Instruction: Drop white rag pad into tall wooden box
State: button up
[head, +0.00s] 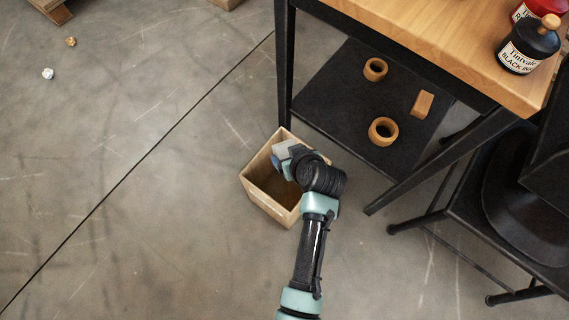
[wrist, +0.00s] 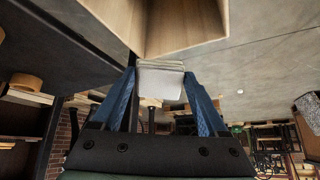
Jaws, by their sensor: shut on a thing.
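The tall wooden box (head: 268,203) stands open on the floor beside the table in the head view. Its rim and inner wall also show at the top of the wrist view (wrist: 185,38). My gripper (head: 283,160) is over the box opening, near its back rim. In the wrist view my gripper's blue fingers (wrist: 160,88) are shut on the white rag pad (wrist: 160,84), a folded whitish stack. The pad (head: 287,149) also shows in the head view, partly hidden by my wrist. I cannot tell how far it is above the rim.
A wooden-topped table (head: 440,45) with black legs stands right of the box; ink bottles are on it. Its low black shelf (head: 330,105) holds wooden rings (head: 383,131) and a block (head: 422,104). A black chair (head: 500,200) is at right. Floor at left is mostly clear.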

jog(key=shift+n, duration=0.3)
jog(key=f+b, duration=0.2)
jog(key=f, duration=0.1)
jog(key=w+f+b, duration=0.1)
jog(key=shift+w+d+f+b, duration=0.1)
jog(key=shift+d+f+b, duration=0.05)
jog(key=shift+d+b, duration=0.2)
notch_tip(320, 180, down, 6)
jog(key=b, duration=0.6)
jog(key=shift+r, duration=0.2)
jog(key=o, duration=1.1)
jog(key=p+v, duration=0.7)
jog(key=v, duration=0.6)
jog(key=shift+d, duration=0.1)
